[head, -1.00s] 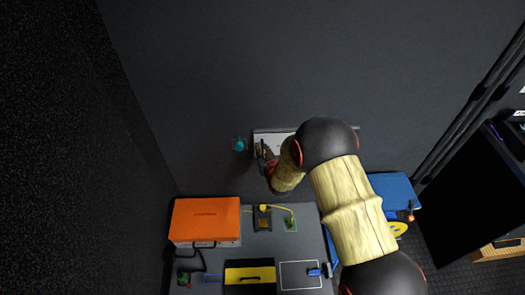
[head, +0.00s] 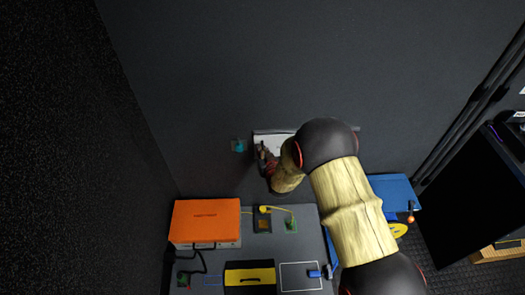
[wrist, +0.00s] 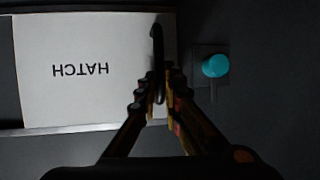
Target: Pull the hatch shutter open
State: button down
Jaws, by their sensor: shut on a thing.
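The hatch shutter (wrist: 60,95) is a white panel with the word HATCH, upside down in the wrist view. It also shows in the head view (head: 272,143) on the dark wall, partly hidden behind my arm. A dark upright handle (wrist: 158,60) stands at the shutter's edge nearest the teal knob. My gripper (wrist: 164,88) is shut on the handle, with its fingers on either side of it. In the head view my gripper (head: 263,155) is small and dark against the shutter's left end.
A teal knob (wrist: 215,66) on a dark plate sits beside the shutter, apart from my fingers. Below, a grey bench (head: 255,248) carries an orange case (head: 205,220), a yellow-and-black box (head: 250,276) and small parts. A blue panel (head: 396,191) lies to the right.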

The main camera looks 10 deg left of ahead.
jog(key=w+d, duration=0.2)
jog(key=d, duration=0.7)
jog(key=w+d, duration=0.3)
jog(key=d, duration=0.7)
jog(key=shift+d, duration=0.2)
jog(key=c, duration=2.2)
grip_release()
jog(key=v, duration=1.2)
